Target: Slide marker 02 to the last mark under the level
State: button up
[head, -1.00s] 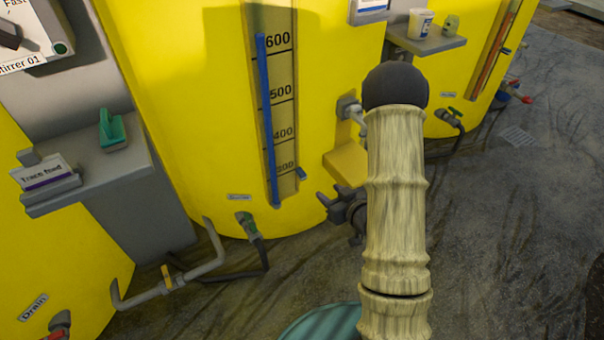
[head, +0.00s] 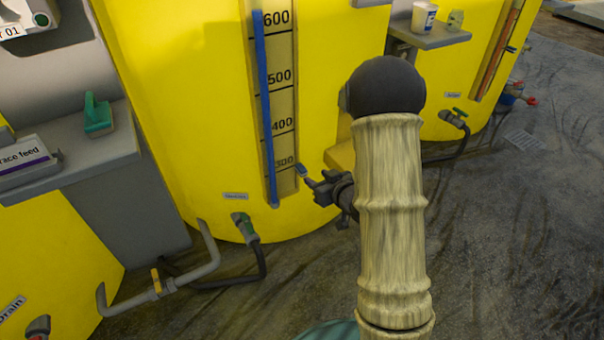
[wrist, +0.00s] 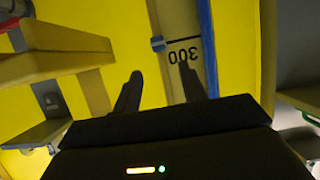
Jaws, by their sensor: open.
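The level scale (head: 286,110) runs up the front of the middle yellow tank, with marks from 300 to 600 readable. A blue level column (head: 264,100) fills its left side and reaches up beside the 600. A small blue-grey marker (head: 302,171) sits on the scale's right edge by the 300; its number is not readable. My gripper (head: 313,187) is just right of and below the marker. In the wrist view, upside down, the marker (wrist: 158,43) lies beyond the gap between the open fingers (wrist: 160,80), not between them.
A yellow block-like ledge (head: 340,160) juts from the tank behind my gripper. A green-handled valve (head: 243,222) and grey pipe (head: 190,275) are low at the left. A shelf (head: 430,35) with a cup is at the upper right.

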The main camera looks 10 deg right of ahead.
aim_at(302, 169)
jog(key=b+x, duration=0.3)
jog(key=x, duration=0.6)
jog(key=shift+f, duration=0.1)
jog(key=shift+w+a+b, duration=0.15)
jog(key=shift+w+b, duration=0.2)
jog(key=shift+w, duration=0.15)
grip_shut()
